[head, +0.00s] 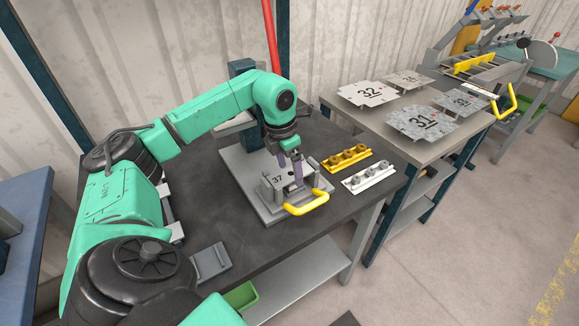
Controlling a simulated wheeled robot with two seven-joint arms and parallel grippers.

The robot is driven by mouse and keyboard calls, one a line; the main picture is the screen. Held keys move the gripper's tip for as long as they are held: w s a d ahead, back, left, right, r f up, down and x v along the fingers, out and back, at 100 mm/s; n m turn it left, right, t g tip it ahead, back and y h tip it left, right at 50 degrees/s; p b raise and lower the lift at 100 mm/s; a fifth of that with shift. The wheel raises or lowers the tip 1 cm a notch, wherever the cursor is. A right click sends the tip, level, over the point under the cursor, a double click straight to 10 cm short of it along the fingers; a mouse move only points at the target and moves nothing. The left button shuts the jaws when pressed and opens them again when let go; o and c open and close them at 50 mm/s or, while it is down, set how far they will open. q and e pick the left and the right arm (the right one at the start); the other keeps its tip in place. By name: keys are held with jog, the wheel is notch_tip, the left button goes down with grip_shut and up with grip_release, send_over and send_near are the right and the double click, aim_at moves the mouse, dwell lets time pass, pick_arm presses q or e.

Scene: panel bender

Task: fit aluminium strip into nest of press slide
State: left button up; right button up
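The press slide (303,189) is a grey block with a yellow loop handle (307,204) at its front, on a light grey base plate (238,178) on the dark bench. A light grey face marked 37 (277,179) lies on top of it; I cannot tell whether this is the aluminium strip or part of the slide. My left gripper (290,167) points down right over this face, its fingers a little apart. Whether they touch or hold anything is too small to tell. The nest is largely hidden by the fingers. My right gripper is out of view.
A yellow rail (347,158) and a white rail (369,179) with round knobs lie right of the base plate. A grey piece (210,262) lies at the bench's front. Numbered sheets, such as 31 (422,124) and 32 (368,94), lie on the right table.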

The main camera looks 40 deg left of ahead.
aim_at(282, 178)
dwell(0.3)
pick_arm(q)
jog(key=shift+r, duration=0.4)
notch_tip(282, 178, up, 14)
jog(key=s+p, duration=0.1)
jog(key=s, duration=0.1)
jog(key=shift+a+f, duration=0.2)
jog(key=shift+a, duration=0.1)
jog(key=shift+s+f, duration=0.1)
jog(key=shift+s, duration=0.05)
